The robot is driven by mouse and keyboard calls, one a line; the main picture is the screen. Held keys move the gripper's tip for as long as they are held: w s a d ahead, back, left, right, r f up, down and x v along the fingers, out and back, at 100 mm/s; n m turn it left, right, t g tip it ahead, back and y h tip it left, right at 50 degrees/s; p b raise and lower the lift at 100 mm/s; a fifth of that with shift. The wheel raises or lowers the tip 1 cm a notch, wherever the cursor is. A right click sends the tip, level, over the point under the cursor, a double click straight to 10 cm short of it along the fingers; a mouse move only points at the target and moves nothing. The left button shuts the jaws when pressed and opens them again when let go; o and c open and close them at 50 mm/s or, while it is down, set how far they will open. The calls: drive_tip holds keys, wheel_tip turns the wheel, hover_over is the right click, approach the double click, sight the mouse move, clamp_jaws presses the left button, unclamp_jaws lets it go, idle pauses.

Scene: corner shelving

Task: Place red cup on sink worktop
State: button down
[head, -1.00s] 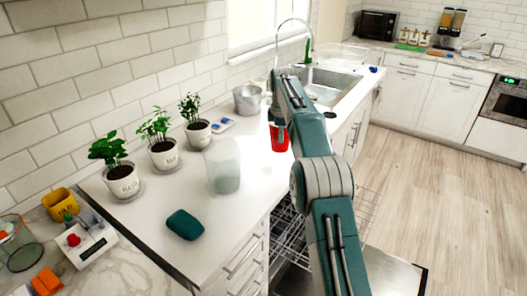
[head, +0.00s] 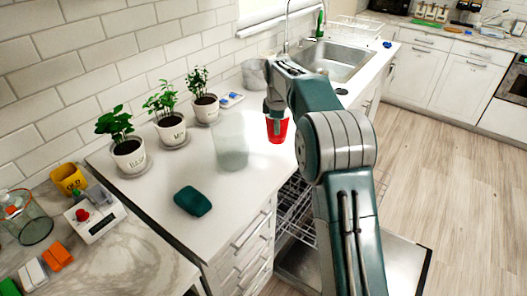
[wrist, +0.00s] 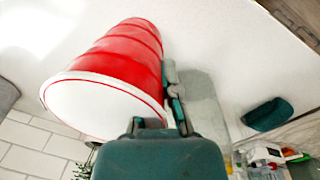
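The red cup (head: 277,130) is at the right part of the white worktop (head: 235,195) in the head view, upright beneath my gripper (head: 275,112). In the wrist view the cup (wrist: 115,62) shows large, with its white open mouth toward the camera. My gripper (wrist: 167,100) is at the cup's rim, with one finger against its outer wall; the other finger is mostly hidden. It looks shut on the cup's wall. I cannot tell whether the cup's base touches the worktop. The sink (head: 338,60) lies behind and to the right.
A frosted clear container (head: 231,148) stands left of the cup. Potted plants (head: 170,130) line the wall, and a metal pot (head: 254,74) stands behind. A dark green sponge-like object (head: 192,201) lies near the front.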

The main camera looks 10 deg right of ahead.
drive_tip(key=s+a+f, duration=0.2)
drive_tip(key=s+a, duration=0.1)
drive_tip(key=shift+s+a+f, duration=1.1)
drive_tip(key=shift+f, duration=0.15)
drive_tip(key=c, duration=0.8)
unclamp_jaws()
